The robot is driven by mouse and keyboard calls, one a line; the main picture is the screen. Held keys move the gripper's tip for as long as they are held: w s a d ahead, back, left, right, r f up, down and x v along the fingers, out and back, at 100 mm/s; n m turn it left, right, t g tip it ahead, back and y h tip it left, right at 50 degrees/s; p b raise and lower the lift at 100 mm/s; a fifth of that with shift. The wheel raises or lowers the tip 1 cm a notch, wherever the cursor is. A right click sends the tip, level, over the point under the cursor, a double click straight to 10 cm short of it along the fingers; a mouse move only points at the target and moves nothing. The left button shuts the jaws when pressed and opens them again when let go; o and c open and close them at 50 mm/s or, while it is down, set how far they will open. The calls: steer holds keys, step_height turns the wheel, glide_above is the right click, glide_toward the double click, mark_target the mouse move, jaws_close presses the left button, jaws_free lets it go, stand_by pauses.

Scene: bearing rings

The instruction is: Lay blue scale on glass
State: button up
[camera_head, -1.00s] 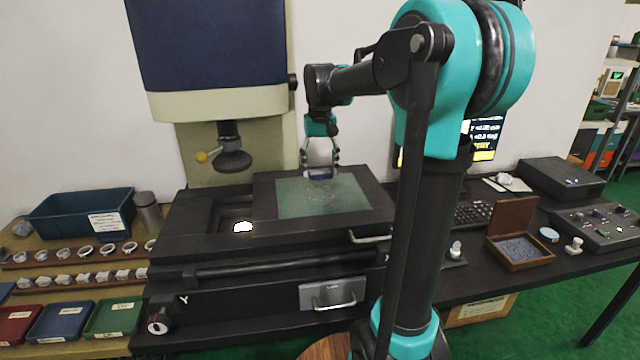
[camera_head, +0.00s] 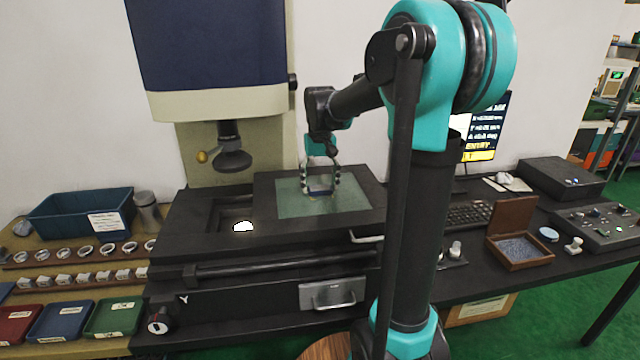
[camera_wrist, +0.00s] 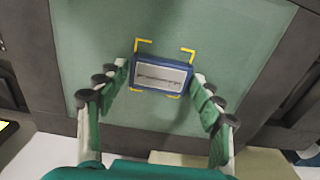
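The blue scale (camera_wrist: 161,75), a small blue-framed block with a pale ruled face, sits between the fingertips of my gripper (camera_wrist: 161,76) in the wrist view. The fingers close on its two short ends. In the head view, my gripper (camera_head: 320,188) points down over the glass (camera_head: 350,195), with the blue scale (camera_head: 319,192) low between its fingertips. Yellow corner marks (camera_wrist: 187,50) on the glass (camera_wrist: 95,40) frame the scale in the wrist view. I cannot tell whether the scale touches the glass or hangs just above it.
The dark stage frame (camera_head: 262,200) surrounds the glass. The measuring machine's lens head (camera_head: 233,160) hangs to the left of my gripper. A keyboard (camera_head: 470,213) and an open wooden box (camera_head: 518,250) lie to the right. The glass around the marks is clear.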

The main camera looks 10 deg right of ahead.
mark_target(320, 188)
steer(key=shift+o, duration=0.8)
steer(key=shift+r, duration=0.1)
step_height(320, 188, up, 12)
steer(key=shift+s, duration=0.1)
